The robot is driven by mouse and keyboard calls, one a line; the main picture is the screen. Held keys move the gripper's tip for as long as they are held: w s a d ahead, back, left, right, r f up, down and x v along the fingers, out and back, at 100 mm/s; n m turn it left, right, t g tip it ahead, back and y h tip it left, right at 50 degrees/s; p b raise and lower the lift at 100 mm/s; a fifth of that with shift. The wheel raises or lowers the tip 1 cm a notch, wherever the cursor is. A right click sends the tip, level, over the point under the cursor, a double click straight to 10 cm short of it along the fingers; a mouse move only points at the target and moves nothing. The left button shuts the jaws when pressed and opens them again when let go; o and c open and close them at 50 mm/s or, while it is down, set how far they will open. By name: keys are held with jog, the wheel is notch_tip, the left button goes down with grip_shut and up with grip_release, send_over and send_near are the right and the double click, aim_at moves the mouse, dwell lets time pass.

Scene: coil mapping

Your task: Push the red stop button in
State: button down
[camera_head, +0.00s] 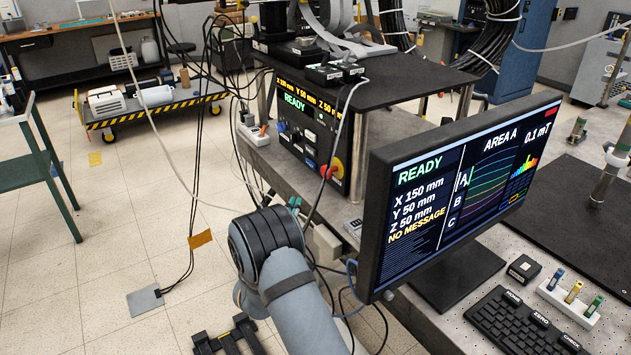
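The red stop button (334,168) is on the right part of the front of a black control box (302,135) on the grey bench. The box's display reads READY with X, Y and Z values. I cannot tell from here how far in the button sits. My grey arm rises from the bottom edge to a dark-banded joint below and left of the box. I cannot make out my gripper. Nothing of mine visibly touches the button.
A large monitor (455,185) reading READY, AREA A and NO MESSAGE stands right of the button. A keyboard (525,325) is in front of it. Black cables hang left of the box. A striped cart (150,105) stands farther back; open floor lies at left.

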jog(key=p, duration=0.2)
send_near(323, 174)
jog(key=w+a, duration=0.3)
jog(key=w, duration=0.1)
jog(key=w+d, duration=0.1)
jog(key=w+d+p, duration=0.1)
jog(key=shift+w+d, duration=0.25)
jog(key=shift+d, duration=0.1)
jog(key=shift+w+d+f+b, duration=0.15)
jog(key=shift+w+d+b, duration=0.1)
jog(key=shift+b, duration=0.15)
jog(key=shift+w+d+b, duration=0.4)
jog(key=shift+d, duration=0.1)
jog(key=shift+s+a, duration=0.1)
